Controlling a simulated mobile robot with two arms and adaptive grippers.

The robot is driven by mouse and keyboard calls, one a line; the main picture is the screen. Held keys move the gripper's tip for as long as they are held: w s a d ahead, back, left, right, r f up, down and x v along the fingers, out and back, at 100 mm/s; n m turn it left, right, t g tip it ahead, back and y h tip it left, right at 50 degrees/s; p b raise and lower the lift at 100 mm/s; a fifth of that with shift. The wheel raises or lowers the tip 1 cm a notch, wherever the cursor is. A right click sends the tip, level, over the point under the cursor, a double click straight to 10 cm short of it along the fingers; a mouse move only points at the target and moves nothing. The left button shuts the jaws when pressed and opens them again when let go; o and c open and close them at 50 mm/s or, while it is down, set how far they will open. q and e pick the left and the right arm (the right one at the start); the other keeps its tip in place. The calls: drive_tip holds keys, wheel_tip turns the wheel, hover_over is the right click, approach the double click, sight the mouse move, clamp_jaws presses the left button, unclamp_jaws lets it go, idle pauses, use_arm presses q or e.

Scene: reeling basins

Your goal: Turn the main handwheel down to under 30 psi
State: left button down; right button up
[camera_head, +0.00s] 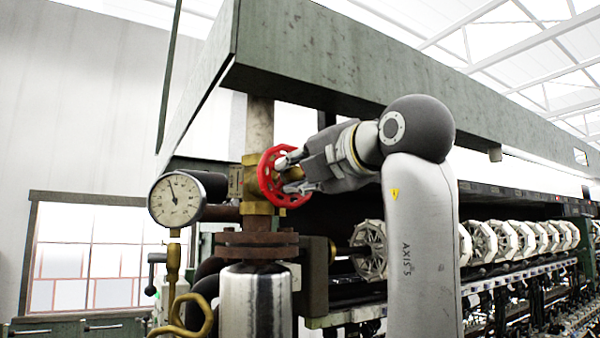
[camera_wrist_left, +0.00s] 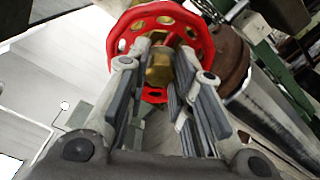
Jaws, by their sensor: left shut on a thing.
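The red handwheel (camera_head: 264,178) is mounted on a brass valve (camera_head: 256,207) on the vertical pipe. My left gripper (camera_head: 287,174) reaches it from the right, with its fingers at the wheel's face, shut on it. The left wrist view shows the same red handwheel (camera_wrist_left: 117,42) with the fingers of my left gripper (camera_wrist_left: 163,58) on either side of its brass hub (camera_wrist_left: 160,68). The round pressure gauge (camera_head: 177,199) is left of the valve. Its needle points up and slightly left; its numbers are too small to read. My right gripper is not in view.
A green beam (camera_head: 330,55) runs overhead, close above my arm. A rusty flange (camera_head: 257,245) and a shiny metal cylinder (camera_head: 256,305) are below the valve. A row of pale reels (camera_head: 485,243) extends to the right. A bent brass pipe (camera_head: 190,325) is below the gauge.

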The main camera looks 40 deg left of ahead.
use_arm(q)
drive_tip(key=m, duration=0.5)
drive_tip(key=shift+f, duration=0.1)
drive_tip(key=m, duration=0.3)
drive_tip(key=m+b, duration=0.1)
drive_tip(key=m, duration=0.7)
drive_tip(key=shift+m+b, duration=0.3)
drive_tip(key=m, duration=0.4)
drive_tip(key=shift+m+b, duration=0.4)
drive_tip(key=m, duration=0.3)
drive_tip(key=shift+m, duration=0.3)
drive_tip(key=c, duration=1.4)
unclamp_jaws()
drive_tip(key=shift+o, duration=0.2)
